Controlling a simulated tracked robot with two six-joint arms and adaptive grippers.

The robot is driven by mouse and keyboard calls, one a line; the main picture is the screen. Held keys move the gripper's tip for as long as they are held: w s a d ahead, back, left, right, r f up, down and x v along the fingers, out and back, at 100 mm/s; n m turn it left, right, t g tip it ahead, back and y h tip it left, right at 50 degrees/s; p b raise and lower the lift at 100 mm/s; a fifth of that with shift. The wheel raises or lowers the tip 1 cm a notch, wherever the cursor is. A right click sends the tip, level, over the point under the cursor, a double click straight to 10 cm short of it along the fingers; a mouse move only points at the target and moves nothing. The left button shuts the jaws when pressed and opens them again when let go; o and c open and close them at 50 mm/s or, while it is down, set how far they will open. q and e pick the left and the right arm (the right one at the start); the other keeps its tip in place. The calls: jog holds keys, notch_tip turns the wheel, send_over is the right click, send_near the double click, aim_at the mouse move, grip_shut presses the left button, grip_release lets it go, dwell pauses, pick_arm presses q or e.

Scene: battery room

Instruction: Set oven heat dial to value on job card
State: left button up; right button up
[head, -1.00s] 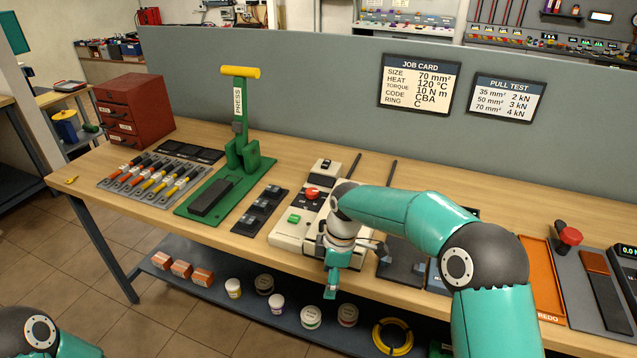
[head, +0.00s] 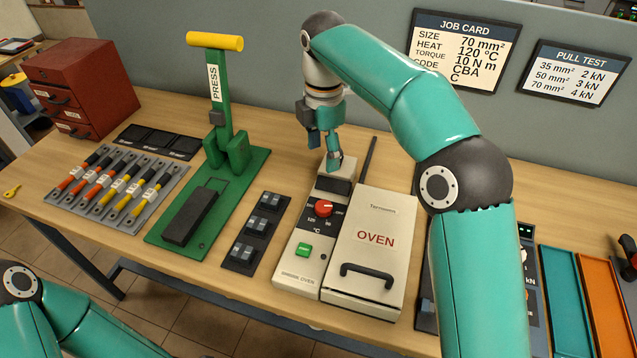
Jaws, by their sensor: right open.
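The cream oven (head: 366,248) stands on the bench, with a dark handle on its lid. Its control panel on the left side carries a red heat dial (head: 324,208) and a green button (head: 303,250). The dial's exact setting is too small to read. The job card (head: 466,47) on the grey partition shows HEAT 120 °C. My right gripper (head: 335,165) is open and empty, pointing down over the far end of the control panel, beyond the dial and apart from it. Of my left arm only links show at the lower left; its gripper is out of view.
A green press (head: 225,130) with a yellow handle stands left of the oven. A dark switch block (head: 255,230) lies between them. A red drawer cabinet (head: 80,85) is at the far left. Teal (head: 570,300) and orange (head: 605,300) trays lie to the right.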

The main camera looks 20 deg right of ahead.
send_near(325, 206)
notch_tip(325, 206, down, 9)
jog(key=shift+a+f, duration=0.1)
dwell(0.5)
jog(key=c, duration=1)
jog(key=shift+d, duration=0.25)
jog(key=shift+c, duration=0.7)
jog(key=shift+a, duration=0.2)
jog(key=shift+b, duration=0.3)
